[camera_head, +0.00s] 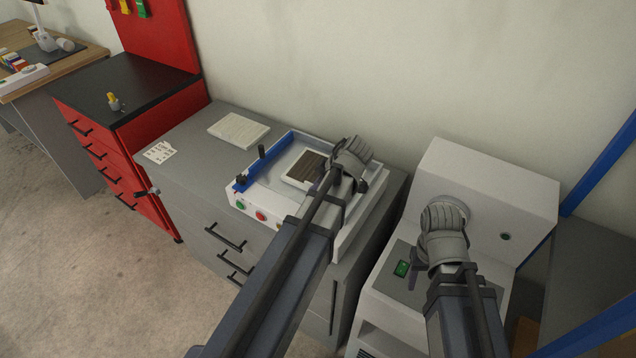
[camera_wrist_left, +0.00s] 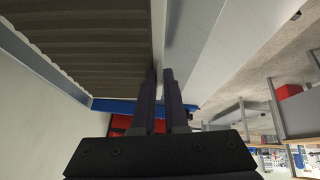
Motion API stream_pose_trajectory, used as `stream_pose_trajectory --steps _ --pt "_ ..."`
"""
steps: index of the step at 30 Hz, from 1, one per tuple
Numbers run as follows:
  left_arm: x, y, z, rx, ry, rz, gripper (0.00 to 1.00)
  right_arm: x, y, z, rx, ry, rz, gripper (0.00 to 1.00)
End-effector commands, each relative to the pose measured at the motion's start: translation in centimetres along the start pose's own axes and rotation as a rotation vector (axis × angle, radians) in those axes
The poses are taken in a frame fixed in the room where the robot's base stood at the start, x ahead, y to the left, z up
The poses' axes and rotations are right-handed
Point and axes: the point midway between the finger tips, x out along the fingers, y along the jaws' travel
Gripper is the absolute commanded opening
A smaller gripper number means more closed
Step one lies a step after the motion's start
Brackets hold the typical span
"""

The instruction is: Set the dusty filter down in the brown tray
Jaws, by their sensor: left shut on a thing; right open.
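The dusty filter (camera_head: 305,168), brown-grey pleats in a white frame, is at the open white housing with a blue edge (camera_head: 262,190) on the grey cabinet. I cannot tell whether it rests or hangs there. My left gripper (camera_head: 345,178) is over its right side. In the left wrist view the fingers (camera_wrist_left: 160,85) are shut on the frame's edge beside the dark pleats (camera_wrist_left: 90,45). My right gripper (camera_head: 425,256) is open and empty over the white machine at the right. A brown piece (camera_head: 524,336) shows at the lower right, mostly hidden; I cannot tell whether it is the brown tray.
A pale, clean-looking filter (camera_head: 238,130) and a white card (camera_head: 160,151) lie on the grey cabinet (camera_head: 190,185). A white machine (camera_head: 490,190) with a green piece (camera_head: 402,268) stands at the right. Blue posts (camera_head: 600,165) bound the right side. A red drawer cabinet (camera_head: 150,135) is left.

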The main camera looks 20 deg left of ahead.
Motion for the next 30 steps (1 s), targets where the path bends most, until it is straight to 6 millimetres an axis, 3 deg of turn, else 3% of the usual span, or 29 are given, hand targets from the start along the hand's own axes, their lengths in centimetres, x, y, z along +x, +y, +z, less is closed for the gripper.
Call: stream_pose_trajectory --steps 8,21,30 --pt "-2.4 0.4 -1.5 0.0 0.001 0.0 0.0 -2.8 0.3 0.2 0.0 0.0 0.0 0.5" --pt "-7.8 1.3 -4.8 0.0 0.002 -0.001 0.0 -9.2 0.9 0.5 -0.001 0.0 0.0 0.5" --pt "-8.2 1.3 -5.0 0.0 0.002 -0.001 0.0 -9.6 0.9 0.6 -0.001 0.0 0.0 0.5"
